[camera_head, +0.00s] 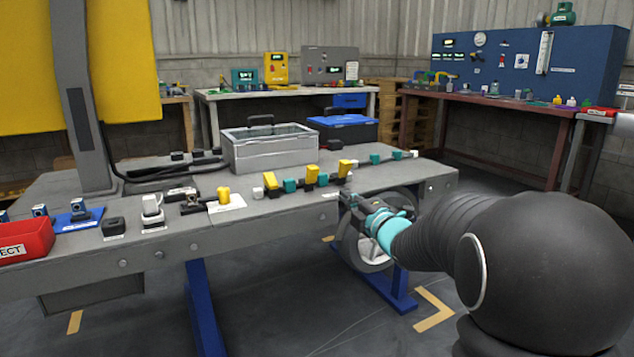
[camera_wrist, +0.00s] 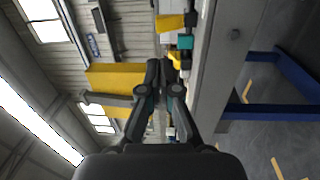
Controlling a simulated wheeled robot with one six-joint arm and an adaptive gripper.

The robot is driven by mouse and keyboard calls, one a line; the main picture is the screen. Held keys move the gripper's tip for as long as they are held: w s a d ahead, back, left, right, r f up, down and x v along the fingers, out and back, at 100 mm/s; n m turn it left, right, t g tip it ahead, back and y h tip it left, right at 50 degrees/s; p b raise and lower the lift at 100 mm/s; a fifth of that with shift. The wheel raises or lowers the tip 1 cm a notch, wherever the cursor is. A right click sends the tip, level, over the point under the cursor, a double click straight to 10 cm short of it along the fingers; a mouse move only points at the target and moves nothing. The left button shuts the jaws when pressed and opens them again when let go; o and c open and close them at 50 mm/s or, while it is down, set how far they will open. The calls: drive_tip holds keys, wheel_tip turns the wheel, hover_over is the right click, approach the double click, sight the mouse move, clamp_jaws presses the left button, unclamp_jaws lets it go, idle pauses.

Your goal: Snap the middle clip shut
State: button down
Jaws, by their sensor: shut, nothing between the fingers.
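A row of yellow clips with teal and black parts lies along the front of the grey bench. The left clip (camera_head: 270,181), the middle clip (camera_head: 311,174) and the right clip (camera_head: 346,167) stand up from the row; I cannot tell how far each lever is closed. My gripper (camera_head: 349,199) is at the bench's front edge, near the right clip and right of the middle one. In the wrist view my gripper (camera_wrist: 160,70) is shut and empty, its fingertips together. Beyond them show a yellow clip (camera_wrist: 171,22) and a teal part (camera_wrist: 185,41); which clip is unclear.
The grey bench (camera_head: 90,250) also holds a lidded grey case (camera_head: 268,150), a yellow knob (camera_head: 223,195), small black and white devices, and a red bin (camera_head: 25,241) at left. A grey post (camera_head: 80,100) rises at the back left.

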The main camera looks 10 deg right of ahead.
sight(315, 170)
idle(0.3)
drive_tip(key=p+x, duration=0.1)
drive_tip(key=x, duration=1.3)
drive_tip(key=shift+r, duration=0.1)
drive_tip(key=shift+a+r+p, duration=0.15)
drive_tip(key=shift+p, duration=0.2)
